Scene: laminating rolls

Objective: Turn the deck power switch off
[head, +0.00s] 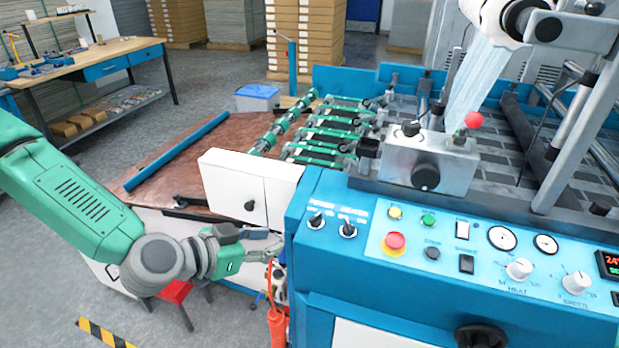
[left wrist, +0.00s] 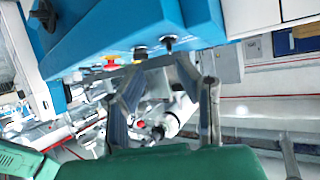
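The blue control panel (head: 400,275) of the machine carries two black rotary knobs at its left end. The left knob (head: 316,218) sits under lettering that seems to read POWER, the right knob (head: 347,228) under HEATER. Their exact settings are too small to tell. My left gripper (head: 270,244) is left of the panel's left end, a little lower than the knobs and apart from them. In the left wrist view its two fingers (left wrist: 168,85) are spread with nothing between them, and black knobs (left wrist: 168,42) show beyond the tips. My right gripper is not in view.
A red emergency button (head: 395,242) on yellow, small buttons, rocker switches and dials (head: 519,269) lie further right on the panel. A white cover plate (head: 250,188) stands just behind my left gripper. An orange object (head: 277,325) hangs below it. Floor at the lower left is open.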

